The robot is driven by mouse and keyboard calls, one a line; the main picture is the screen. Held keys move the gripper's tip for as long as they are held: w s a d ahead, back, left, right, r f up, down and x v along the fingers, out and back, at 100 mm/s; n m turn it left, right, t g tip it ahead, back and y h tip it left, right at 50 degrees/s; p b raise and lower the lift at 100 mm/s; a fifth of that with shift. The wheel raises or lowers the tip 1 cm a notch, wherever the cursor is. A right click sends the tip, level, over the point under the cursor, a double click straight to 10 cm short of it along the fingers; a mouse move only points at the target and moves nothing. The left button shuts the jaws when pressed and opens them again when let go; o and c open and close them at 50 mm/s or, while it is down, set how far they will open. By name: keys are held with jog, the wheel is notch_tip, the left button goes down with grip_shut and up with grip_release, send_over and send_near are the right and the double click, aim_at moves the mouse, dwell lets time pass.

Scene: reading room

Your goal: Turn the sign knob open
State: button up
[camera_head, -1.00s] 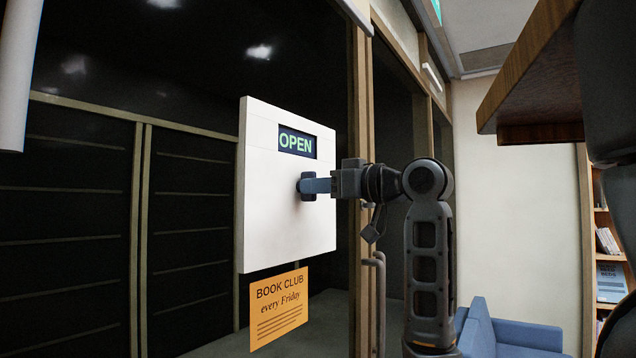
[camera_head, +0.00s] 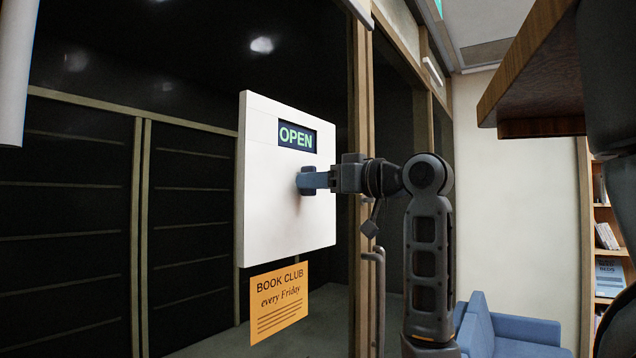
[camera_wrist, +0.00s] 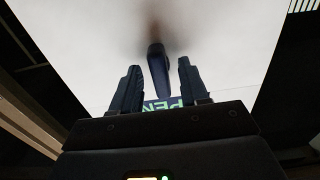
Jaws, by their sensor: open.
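A white sign box (camera_head: 262,205) on the glass front shows green "OPEN" in its dark window (camera_head: 296,137). A dark blue knob (camera_head: 307,191) sits on its face below the window. My gripper (camera_head: 310,180) reaches it from the right, its fingers covering part of the knob in the head view. In the wrist view the knob (camera_wrist: 157,72) stands between the two separated fingers of my gripper (camera_wrist: 158,66), with a visible gap on each side. Part of the word on the sign (camera_wrist: 160,104) shows behind the fingers.
An orange "Book Club" notice (camera_head: 279,302) hangs just below the sign. A door handle (camera_head: 377,275) is on the frame to the right. A wooden shelf (camera_head: 535,90) juts in at upper right, with a blue sofa (camera_head: 520,332) and bookcase (camera_head: 606,240) beyond.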

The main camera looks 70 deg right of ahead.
jog(key=b+v, duration=0.1)
jog(key=v, duration=0.6)
jog(key=shift+s+b, duration=0.4)
